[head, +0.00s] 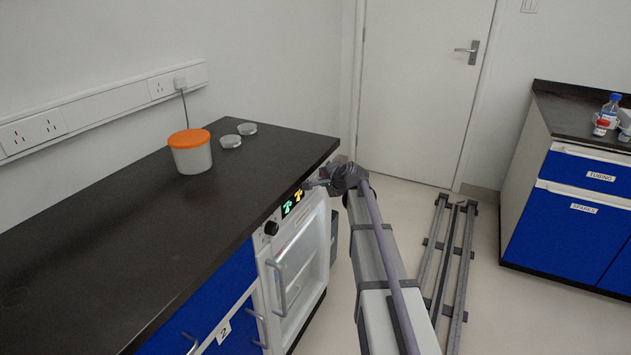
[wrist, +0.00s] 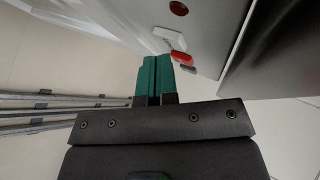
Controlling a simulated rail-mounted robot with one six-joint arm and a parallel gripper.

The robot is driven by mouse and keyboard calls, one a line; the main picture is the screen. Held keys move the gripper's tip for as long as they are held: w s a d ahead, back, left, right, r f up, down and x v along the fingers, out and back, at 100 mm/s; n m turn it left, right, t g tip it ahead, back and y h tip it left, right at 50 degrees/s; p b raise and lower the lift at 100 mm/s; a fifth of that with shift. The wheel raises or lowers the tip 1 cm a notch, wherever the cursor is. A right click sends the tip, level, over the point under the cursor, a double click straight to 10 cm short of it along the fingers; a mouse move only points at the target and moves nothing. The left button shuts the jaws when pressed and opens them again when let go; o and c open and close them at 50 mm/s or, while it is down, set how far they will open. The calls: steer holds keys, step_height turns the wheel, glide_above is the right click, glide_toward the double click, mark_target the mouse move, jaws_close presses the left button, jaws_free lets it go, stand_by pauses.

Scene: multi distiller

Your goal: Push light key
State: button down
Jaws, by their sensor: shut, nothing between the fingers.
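A white under-counter appliance (head: 297,265) with a glass door stands below the dark worktop. Its top panel carries a black knob (head: 271,228), a green display (head: 288,207) and a yellow display (head: 298,195). In the wrist view, the pale panel (wrist: 205,30) bears a dark red round part (wrist: 178,8), a white oblong part (wrist: 168,37) and a small red key-like part (wrist: 181,57). I cannot tell which is the light key. My gripper (wrist: 154,58) has green fingers pressed together, empty, with tips close to the red part; contact is unclear. In the head view it (head: 313,184) is by the panel's far end.
An orange-lidded tub (head: 190,155) and two small dishes (head: 238,135) stand on the dark worktop (head: 120,235). Floor rails (head: 447,255) lie at right. A blue cabinet (head: 570,205) with bottles stands further right. A door (head: 422,90) is behind.

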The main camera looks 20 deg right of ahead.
steer(key=shift+w+a+r, duration=0.25)
steer(key=shift+w+r, duration=0.05)
steer(key=shift+w, duration=0.25)
stand_by(0.8)
steer(key=shift+s+f, duration=0.1)
steer(key=shift+s+d+f, duration=0.1)
steer(key=shift+s, duration=0.1)
steer(key=shift+s, duration=0.1)
steer(key=s+d, duration=0.1)
steer(key=s, duration=0.1)
steer(key=s+d, duration=0.2)
steer(key=shift+d+f, duration=0.15)
steer(key=shift+d, duration=0.1)
stand_by(0.3)
